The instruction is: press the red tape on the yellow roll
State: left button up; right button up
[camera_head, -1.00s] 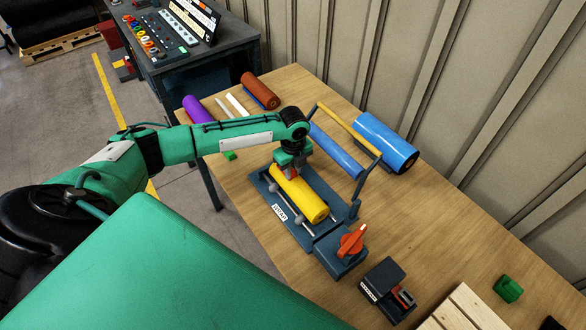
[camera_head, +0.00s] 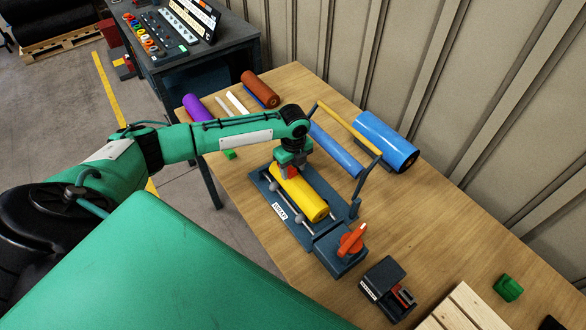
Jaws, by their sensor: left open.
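The yellow roll (camera_head: 303,197) lies in a dark blue press (camera_head: 325,239) on the wooden table. A small patch of red (camera_head: 291,172) shows at the roll's far end, right under my left gripper (camera_head: 288,168). My left gripper points down at that end of the roll, its jaws open. Its fingertips are partly hidden against the roll, so I cannot tell whether they touch it. The press has an orange-red knob (camera_head: 351,240) at its near end and a raised frame with a yellow handle bar (camera_head: 347,128). My right gripper is not in view.
Blue rolls (camera_head: 385,142), a purple roll (camera_head: 197,109) and a brown roll (camera_head: 260,90) lie at the back. A tape dispenser (camera_head: 387,285), a green block (camera_head: 508,288) and a slatted wooden crate (camera_head: 467,309) stand at the front right. A corrugated wall (camera_head: 450,100) bounds the table's far side.

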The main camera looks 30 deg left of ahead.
pick_arm(q)
notch_tip(320, 180, up, 13)
jog(key=b, duration=0.4)
jog(key=shift+r+b, duration=0.2)
jog(key=shift+b, duration=0.15)
jog(key=shift+r, duration=0.1)
notch_tip(320, 180, up, 7)
jog(key=p, duration=0.6)
dwell(0.5)
jog(key=shift+s+d+r, duration=0.25)
jog(key=shift+d+r, duration=0.2)
jog(key=shift+d, duration=0.15)
jog(key=shift+s+d+r, duration=0.2)
jog(key=shift+d+r, duration=0.25)
jog(key=shift+d, duration=0.2)
jog(key=shift+s+d+r, duration=0.25)
jog(key=shift+d+r, duration=0.2)
jog(key=shift+d, duration=0.15)
